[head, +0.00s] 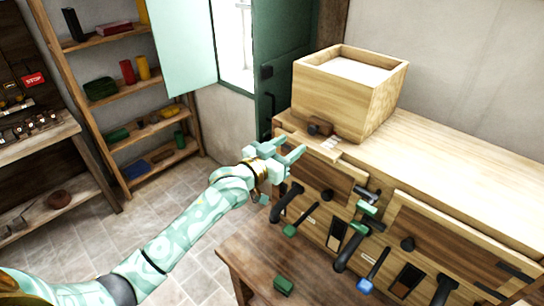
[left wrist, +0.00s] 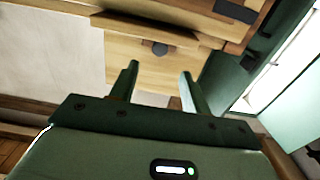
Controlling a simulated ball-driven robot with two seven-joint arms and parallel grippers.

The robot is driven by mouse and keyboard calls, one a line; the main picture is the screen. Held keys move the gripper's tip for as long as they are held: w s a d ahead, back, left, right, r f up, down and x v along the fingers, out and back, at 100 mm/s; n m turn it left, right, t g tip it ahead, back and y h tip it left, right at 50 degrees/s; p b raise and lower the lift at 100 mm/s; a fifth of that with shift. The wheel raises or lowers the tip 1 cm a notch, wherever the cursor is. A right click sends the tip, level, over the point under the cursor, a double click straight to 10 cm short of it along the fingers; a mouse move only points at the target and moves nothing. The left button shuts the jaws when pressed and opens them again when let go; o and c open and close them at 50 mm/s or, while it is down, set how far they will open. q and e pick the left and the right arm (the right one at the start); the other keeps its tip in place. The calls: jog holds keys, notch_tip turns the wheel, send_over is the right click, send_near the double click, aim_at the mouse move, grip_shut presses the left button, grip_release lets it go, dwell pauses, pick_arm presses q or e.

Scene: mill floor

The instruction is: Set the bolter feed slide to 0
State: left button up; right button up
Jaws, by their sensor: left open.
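A wooden hopper box (head: 335,95) with pale contents stands on the long wooden cabinet (head: 455,160). At its foot is a dark knob (head: 320,127) with a small pale marked strip (head: 331,143) beside it. This may be the feed slide; its label and setting are too small to read. My left gripper (head: 293,150) is open and empty, left of this knob and just off the cabinet's end. In the left wrist view its two fingers (left wrist: 158,80) stand apart, with wood and a round dark knob (left wrist: 160,48) beyond them. My right gripper is not in view.
Dark spouts (head: 287,203), green and blue handles and levers stick out along the cabinet front. A low wooden bench (head: 245,265) with a green block (head: 284,286) stands before it. Shelves (head: 150,120) and an open green door (head: 285,60) are behind. Tiled floor is clear at left.

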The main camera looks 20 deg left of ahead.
pick_arm(q)
jog(key=v, duration=0.6)
jog(key=shift+s, duration=0.3)
jog(key=a+f+g+y+b, duration=0.1)
jog(key=a+f+g+y, duration=0.15)
jog(key=f, duration=0.75)
jog(key=a+f+g+y+b, duration=0.15)
jog(key=a+f, duration=0.25)
jog(key=f, duration=0.6)
jog(key=s+a+f+g+y+b, duration=0.15)
jog(key=s+f, duration=0.35)
jog(key=f, duration=0.6)
jog(key=s+a+f+g+b, duration=0.15)
jog(key=s+f, duration=0.25)
jog(key=f, duration=0.6)
jog(key=s+f+g+y+b, duration=0.1)
jog(key=s+f+g+b, duration=0.35)
jog(key=s+f, duration=1.25)
jog(key=s+d+f+g+b, duration=0.2)
jog(key=s+f, duration=0.5)
jog(key=s, duration=0.4)
jog(key=s+d+f+g+b, duration=0.2)
jog(key=s+f+b, duration=0.3)
jog(key=s, duration=0.7)
notch_tip(320, 180, down, 2)
jog(key=shift+d+f+g+b, duration=0.2)
jog(key=shift+d+g+b, duration=0.15)
jog(key=shift+d, duration=0.55)
